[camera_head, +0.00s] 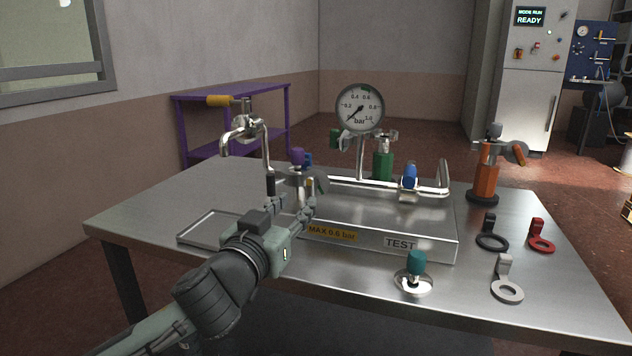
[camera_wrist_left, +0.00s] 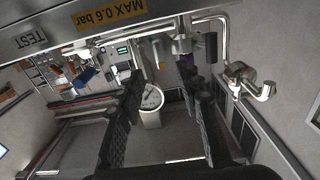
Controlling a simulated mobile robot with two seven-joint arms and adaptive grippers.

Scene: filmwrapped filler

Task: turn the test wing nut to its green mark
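A steel panel (camera_head: 380,217) on the table has a TEST label (camera_head: 400,243) and a MAX 0.6 bar label (camera_head: 331,233). Above TEST, a blue handle (camera_head: 408,176) sits on the pipe; it may be the test wing nut. A purple-topped fitting (camera_head: 297,156) stands farther left. No green mark on a nut is clear. My left gripper (camera_head: 290,203) is at the panel's left end, in front of the purple-topped fitting. Its fingers are apart, with nothing visibly held; they also show in the left wrist view (camera_wrist_left: 160,95). My right gripper is out of view.
A round gauge (camera_head: 360,108) stands behind the panel, its needle at the low end. A shallow tray (camera_head: 200,228) lies left.

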